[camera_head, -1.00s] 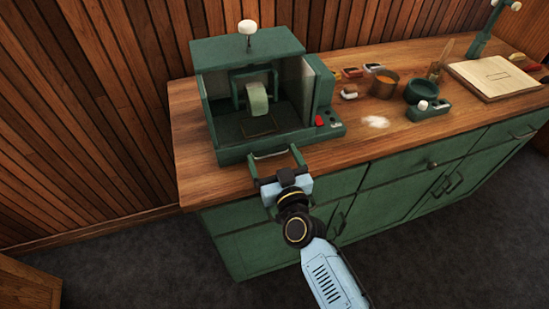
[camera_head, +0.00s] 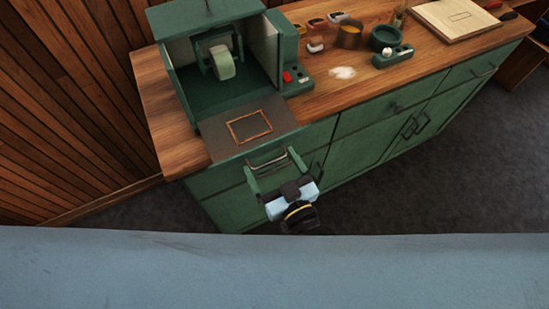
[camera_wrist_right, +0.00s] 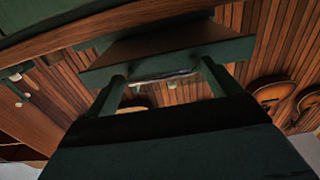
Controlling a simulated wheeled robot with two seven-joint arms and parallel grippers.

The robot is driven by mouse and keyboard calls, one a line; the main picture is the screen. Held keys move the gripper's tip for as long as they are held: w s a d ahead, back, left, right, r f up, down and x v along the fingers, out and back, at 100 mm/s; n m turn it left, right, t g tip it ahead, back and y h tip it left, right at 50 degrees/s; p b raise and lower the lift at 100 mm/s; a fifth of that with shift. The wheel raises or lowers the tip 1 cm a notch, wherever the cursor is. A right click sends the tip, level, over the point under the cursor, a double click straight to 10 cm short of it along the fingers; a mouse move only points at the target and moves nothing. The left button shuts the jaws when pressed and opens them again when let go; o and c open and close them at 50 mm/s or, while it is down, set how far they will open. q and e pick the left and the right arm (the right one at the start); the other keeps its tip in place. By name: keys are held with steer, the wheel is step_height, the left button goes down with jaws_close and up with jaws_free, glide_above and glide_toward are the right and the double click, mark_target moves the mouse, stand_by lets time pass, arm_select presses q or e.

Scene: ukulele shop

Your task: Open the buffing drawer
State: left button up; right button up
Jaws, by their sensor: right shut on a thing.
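The green buffing machine (camera_head: 222,25) stands on the left end of the wooden worktop, with a pale buffing wheel (camera_head: 221,62) inside. Its flat drawer (camera_head: 283,112) is slid out toward me, past the worktop's front edge. A brown rectangular outline shows on its top. A green U-shaped handle (camera_head: 299,160) sticks out from its front. My right gripper (camera_head: 290,191) is shut on the handle's crossbar, which the jaws partly hide. In the right wrist view, the handle's posts (camera_wrist_right: 213,77) run up to the drawer's underside (camera_wrist_right: 165,48). My left gripper is not seen.
A green cabinet (camera_head: 365,145) carries the worktop (camera_head: 155,105). Small cups, a pot and a green block (camera_head: 393,56) stand to the right of the machine. A board (camera_head: 455,20) lies farther right. My own blue-grey body fills the bottom. Carpet in front is clear.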

steer(key=shift+w+d, duration=0.1)
steer(key=o, duration=1.1)
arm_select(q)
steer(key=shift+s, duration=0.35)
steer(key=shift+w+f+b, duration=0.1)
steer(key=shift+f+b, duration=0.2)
arm_select(e)
steer(key=v, duration=1.3)
steer(key=shift+d+f, duration=0.1)
steer(key=shift+d, duration=0.05)
